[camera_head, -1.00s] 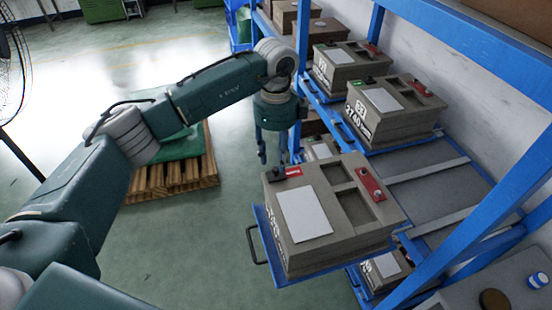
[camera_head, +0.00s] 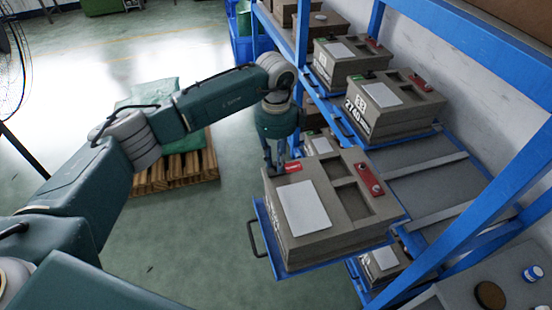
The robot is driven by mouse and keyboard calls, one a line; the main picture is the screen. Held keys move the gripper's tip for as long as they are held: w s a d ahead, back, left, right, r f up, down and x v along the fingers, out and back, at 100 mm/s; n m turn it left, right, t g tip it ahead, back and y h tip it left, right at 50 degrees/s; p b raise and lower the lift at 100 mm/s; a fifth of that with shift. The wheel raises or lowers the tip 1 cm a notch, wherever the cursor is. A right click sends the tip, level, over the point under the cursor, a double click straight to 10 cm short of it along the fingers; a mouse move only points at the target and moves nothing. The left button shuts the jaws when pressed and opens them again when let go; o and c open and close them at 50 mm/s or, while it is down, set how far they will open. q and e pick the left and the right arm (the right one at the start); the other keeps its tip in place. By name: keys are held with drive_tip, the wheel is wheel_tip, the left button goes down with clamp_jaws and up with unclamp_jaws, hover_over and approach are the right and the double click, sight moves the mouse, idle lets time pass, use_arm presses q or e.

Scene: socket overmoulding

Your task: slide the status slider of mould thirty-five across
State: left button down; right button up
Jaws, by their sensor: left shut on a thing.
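One grey mould (camera_head: 334,239) sits on a pulled-out blue shelf tray (camera_head: 283,273) in the head view. Its top carries a blank white plate, two recesses and a red fitting (camera_head: 369,180) at the far right. A small status slider showing red (camera_head: 293,167) is at its far left corner. My left gripper (camera_head: 276,170) points down at that corner, beside the red patch, shut on a small part that I take to be the slider's knob; the fingers largely hide it. The mould's side number is too oblique to read. My right gripper is not in view.
Other moulds stand on the blue rack behind, one marked 2740 (camera_head: 392,106) with a green slider patch. An empty shelf bay (camera_head: 440,185) lies right of the pulled-out tray. A wooden pallet (camera_head: 178,170) stands on the floor beyond my left arm.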

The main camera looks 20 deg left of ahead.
use_arm(q)
drive_tip(key=shift+w+d+f+b, duration=0.1)
drive_tip(key=shift+w+d+b, duration=0.15)
drive_tip(key=shift+d+b, duration=0.15)
drive_tip(key=w+d+b, duration=0.2)
drive_tip(key=d, duration=0.1)
drive_tip(key=shift+w+d+b, duration=0.15)
drive_tip(key=shift+w+b, duration=0.05)
drive_tip(key=shift+b, duration=0.1)
drive_tip(key=shift+w+d, duration=0.15)
drive_tip(key=shift+d, duration=0.1)
drive_tip(key=shift+r, duration=0.25)
drive_tip(key=c, duration=1.6)
unclamp_jaws()
wheel_tip(320, 180, up, 12)
drive_tip(key=shift+f, duration=0.1)
